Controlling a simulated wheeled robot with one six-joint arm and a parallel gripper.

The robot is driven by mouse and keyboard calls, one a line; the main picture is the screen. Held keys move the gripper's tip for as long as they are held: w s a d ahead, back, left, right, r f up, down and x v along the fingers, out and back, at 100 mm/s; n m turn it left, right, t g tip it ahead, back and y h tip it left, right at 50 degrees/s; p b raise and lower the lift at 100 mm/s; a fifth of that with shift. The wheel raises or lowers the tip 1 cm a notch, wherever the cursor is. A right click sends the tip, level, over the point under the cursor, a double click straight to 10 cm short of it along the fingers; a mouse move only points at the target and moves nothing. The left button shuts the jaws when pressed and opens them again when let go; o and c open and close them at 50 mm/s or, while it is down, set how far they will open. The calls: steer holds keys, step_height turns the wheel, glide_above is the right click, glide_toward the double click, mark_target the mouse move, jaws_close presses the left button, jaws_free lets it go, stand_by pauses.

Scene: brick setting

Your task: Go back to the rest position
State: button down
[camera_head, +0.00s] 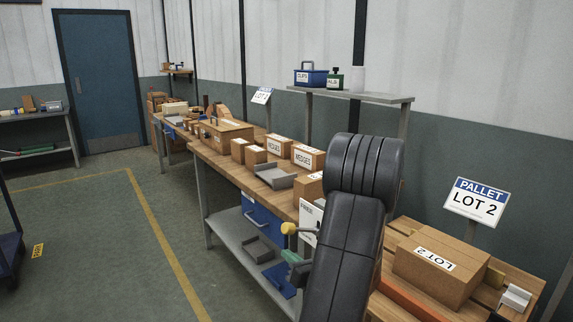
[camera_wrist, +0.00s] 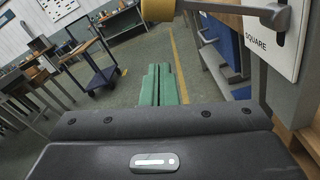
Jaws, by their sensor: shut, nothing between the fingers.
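My gripper (camera_wrist: 160,72) shows its two green fingers pressed together in the middle of the wrist view, with nothing between them. It points over the open floor. In the head view its green end (camera_head: 290,257) sticks out to the left of my dark arm, which hides the rest. A yellow knob (camera_wrist: 157,9) on a grey lever (camera_wrist: 262,14) is close above the fingers in the wrist view, apart from them in the picture. The lever is on a white panel (camera_wrist: 278,38) marked SQUARE. The knob also shows in the head view (camera_head: 289,229).
A long wooden workbench (camera_head: 228,165) with several cartons runs along the wall. A carton marked LOT 2 (camera_head: 440,268) sits on the pallet (camera_head: 523,276) at right. A blue trolley (camera_wrist: 104,78) stands on the floor.

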steer(key=v, duration=1)
steer(key=x, duration=1)
steer(key=d+f+n+b, duration=0.6)
steer(key=f+n+b, duration=0.2)
steer(key=f+b, duration=0.2)
steer(key=shift+w+d+f+b, duration=0.2)
steer(key=shift+f+b, duration=0.1)
steer(key=shift+b, duration=0.3)
steer(key=shift+s+a, duration=0.1)
